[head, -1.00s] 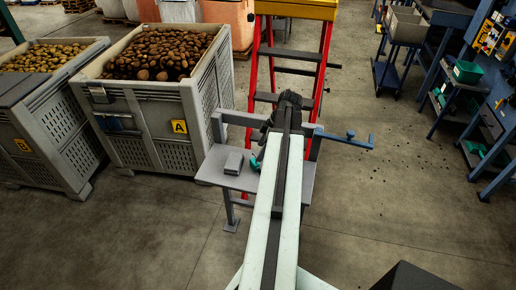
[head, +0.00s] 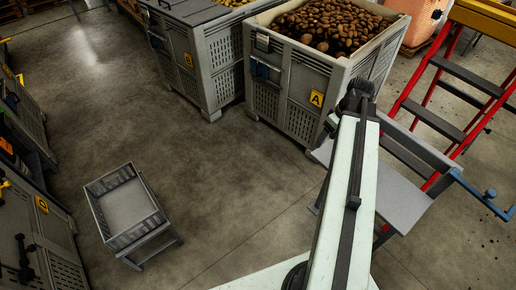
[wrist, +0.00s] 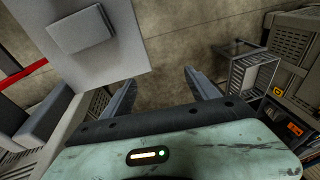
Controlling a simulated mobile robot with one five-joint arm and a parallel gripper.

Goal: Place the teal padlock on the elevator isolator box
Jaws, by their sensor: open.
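My gripper shows in the wrist view (wrist: 160,80), its two dark fingers spread apart with nothing between them. Bare concrete floor lies beyond the fingers. In the head view my arm reaches up the picture and the gripper's fingers cannot be made out. The teal padlock is not visible in either current view. No box can be surely told as the elevator isolator box. A flat grey block (wrist: 82,31) lies on a light grey shelf in the wrist view, up and left of my fingers. The shelf also shows right of my arm in the head view (head: 400,203).
Bin A (head: 293,100) with potatoes and bin B (head: 215,68) stand behind. A red ladder (head: 452,92) is at the right. A grey crate on a stand (head: 153,240) is at the left, with open floor around it. A blue handle (head: 480,195) sticks out from the shelf's frame.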

